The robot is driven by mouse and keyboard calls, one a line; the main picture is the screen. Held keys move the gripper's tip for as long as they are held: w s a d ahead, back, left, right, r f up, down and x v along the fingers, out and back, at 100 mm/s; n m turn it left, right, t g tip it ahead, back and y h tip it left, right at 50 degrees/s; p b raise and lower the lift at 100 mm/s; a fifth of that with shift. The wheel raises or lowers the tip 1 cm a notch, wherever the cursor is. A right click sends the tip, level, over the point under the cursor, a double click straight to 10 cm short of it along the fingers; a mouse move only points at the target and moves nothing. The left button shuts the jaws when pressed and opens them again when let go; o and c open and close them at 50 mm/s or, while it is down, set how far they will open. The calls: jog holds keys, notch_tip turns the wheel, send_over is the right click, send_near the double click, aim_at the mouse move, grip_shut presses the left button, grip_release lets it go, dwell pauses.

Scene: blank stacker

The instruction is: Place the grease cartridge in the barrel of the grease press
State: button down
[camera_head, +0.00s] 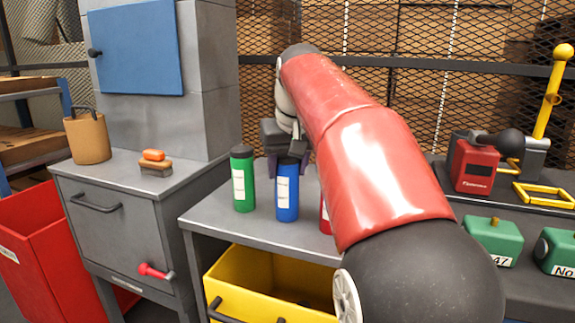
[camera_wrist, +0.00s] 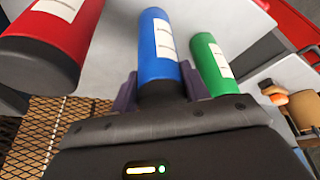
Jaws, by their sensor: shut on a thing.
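Three cartridge-like cylinders stand on the grey table: a green cartridge (camera_head: 243,182), a blue cartridge (camera_head: 287,192) and a red cartridge (camera_head: 325,217) mostly hidden behind my arm. My gripper (camera_head: 287,160) is shut on the blue cartridge's dark top end, with purple fingers on both sides. In the wrist view, the blue cartridge (camera_wrist: 157,45) is between the fingers, with the red cartridge (camera_wrist: 50,45) to the left and the green cartridge (camera_wrist: 212,62) to the right. The blue cartridge is upright and appears to rest on the table. I cannot tell which thing is the grease press.
A yellow-handled device (camera_head: 548,110) and a red box (camera_head: 475,167) stand on the right bench, behind green blocks (camera_head: 493,240). A yellow bin (camera_head: 250,285) is below the table. A brush (camera_head: 155,163) and tan pot (camera_head: 87,138) sit on the left cabinet.

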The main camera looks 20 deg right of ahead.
jog(key=c, duration=0.7)
grip_release()
jog(key=shift+f, duration=0.1)
jog(key=shift+f+b, duration=0.15)
jog(key=shift+b, duration=0.15)
